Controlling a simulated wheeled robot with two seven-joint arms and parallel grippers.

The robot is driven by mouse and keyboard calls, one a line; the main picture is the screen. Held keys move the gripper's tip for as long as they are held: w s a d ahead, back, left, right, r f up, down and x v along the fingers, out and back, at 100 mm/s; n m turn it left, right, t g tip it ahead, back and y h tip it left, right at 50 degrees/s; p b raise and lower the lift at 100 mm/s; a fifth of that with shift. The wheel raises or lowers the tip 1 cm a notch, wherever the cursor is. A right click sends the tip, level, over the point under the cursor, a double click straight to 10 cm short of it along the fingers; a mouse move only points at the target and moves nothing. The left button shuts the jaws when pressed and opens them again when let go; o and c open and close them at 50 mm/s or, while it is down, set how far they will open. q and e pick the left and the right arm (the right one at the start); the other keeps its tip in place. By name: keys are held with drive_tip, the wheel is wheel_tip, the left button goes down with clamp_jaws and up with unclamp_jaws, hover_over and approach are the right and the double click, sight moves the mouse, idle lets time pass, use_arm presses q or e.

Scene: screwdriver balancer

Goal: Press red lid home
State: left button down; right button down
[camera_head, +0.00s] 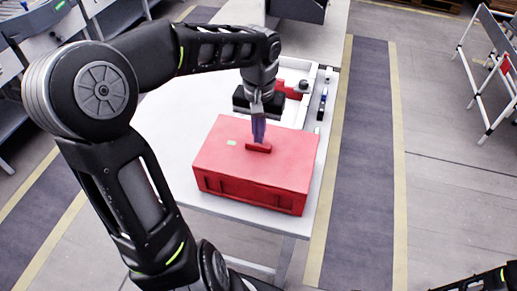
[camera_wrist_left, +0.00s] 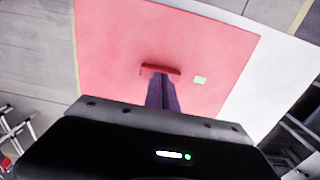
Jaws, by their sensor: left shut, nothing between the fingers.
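The red lid (camera_head: 225,160) lies on top of a red box (camera_head: 250,196) that stands on a white table. The lid looks flat on the box, though I cannot tell whether it is fully seated. A raised red handle (camera_head: 259,147) is at its middle. My left gripper (camera_head: 259,138) points down with its purple fingers shut, tips at or just above the handle; contact cannot be told. In the left wrist view the fingers (camera_wrist_left: 162,92) end beside the handle (camera_wrist_left: 160,69), with the lid (camera_wrist_left: 215,50) beneath. A small pale green label (camera_head: 232,143) lies on the lid.
Behind the box, a white tray (camera_head: 317,83) holds red and dark items, with small tools along its right side. The table (camera_head: 165,115) is bare left of the box. A barrier frame (camera_head: 490,100) stands at the far right across clear floor.

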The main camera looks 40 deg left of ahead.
use_arm(q)
drive_tip(key=shift+r+p, duration=1.45)
drive_tip(key=shift+r, duration=0.75)
